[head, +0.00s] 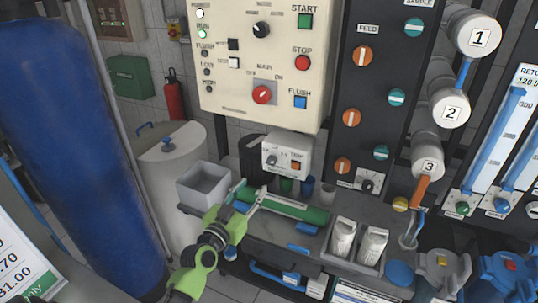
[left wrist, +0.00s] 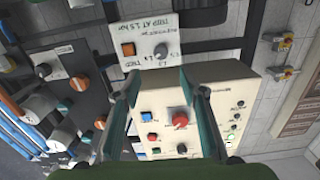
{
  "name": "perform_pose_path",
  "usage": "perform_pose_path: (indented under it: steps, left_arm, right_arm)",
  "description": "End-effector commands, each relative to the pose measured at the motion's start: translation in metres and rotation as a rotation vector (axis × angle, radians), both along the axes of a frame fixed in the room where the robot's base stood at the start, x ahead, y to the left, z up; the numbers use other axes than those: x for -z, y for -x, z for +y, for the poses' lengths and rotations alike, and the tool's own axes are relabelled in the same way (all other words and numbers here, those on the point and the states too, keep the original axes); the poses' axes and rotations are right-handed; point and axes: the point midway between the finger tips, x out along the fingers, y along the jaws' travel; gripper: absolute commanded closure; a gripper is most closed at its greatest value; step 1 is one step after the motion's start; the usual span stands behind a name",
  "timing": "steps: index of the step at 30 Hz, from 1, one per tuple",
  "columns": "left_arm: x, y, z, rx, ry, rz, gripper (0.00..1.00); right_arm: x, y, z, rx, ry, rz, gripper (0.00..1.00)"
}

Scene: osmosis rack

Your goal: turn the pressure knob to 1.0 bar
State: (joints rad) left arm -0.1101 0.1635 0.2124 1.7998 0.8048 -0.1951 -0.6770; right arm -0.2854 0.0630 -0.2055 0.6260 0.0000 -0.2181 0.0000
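A small white control box (head: 287,152) stands at the back of the bench, below the large cream panel. Its grey knob (head: 272,160) is on the left of its face, beside an orange button (head: 296,166). The knob also shows in the left wrist view (left wrist: 161,50), on the box labelled with a 1.5 trip value. I cannot read its setting. My left gripper (head: 250,194) is in front of and below the box. Its fingers (left wrist: 158,80) are apart, with nothing between them, and the knob lies beyond the gap. My right gripper is in neither view.
The cream panel (head: 225,85) with a red knob and buttons hangs above the box. A grey bin (head: 203,187) is left of my gripper. A blue tank (head: 85,150) stands left.

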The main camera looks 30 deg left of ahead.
Motion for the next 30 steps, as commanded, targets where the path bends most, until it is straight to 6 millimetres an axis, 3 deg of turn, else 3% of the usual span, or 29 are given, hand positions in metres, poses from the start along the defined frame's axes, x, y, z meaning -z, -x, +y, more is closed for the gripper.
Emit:
perform_pose_path:
  steps: [5, 14, 21, 30]
  left_arm:
    - [-0.004, -0.011, 0.002, -0.003, -0.001, -0.012, 0.62]
    - [-0.002, -0.064, 0.004, -0.002, 0.0, -0.011, 0.62]
    - [-0.002, -0.107, 0.007, -0.002, 0.0, -0.01, 0.62]
    - [-0.002, -0.135, 0.009, -0.002, 0.0, -0.007, 0.62]
  right_arm:
    - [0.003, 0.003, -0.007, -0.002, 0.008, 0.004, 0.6]
    - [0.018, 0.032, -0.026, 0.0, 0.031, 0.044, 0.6]
    - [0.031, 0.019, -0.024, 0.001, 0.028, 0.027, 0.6]
    - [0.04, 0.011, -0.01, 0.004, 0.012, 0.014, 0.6]
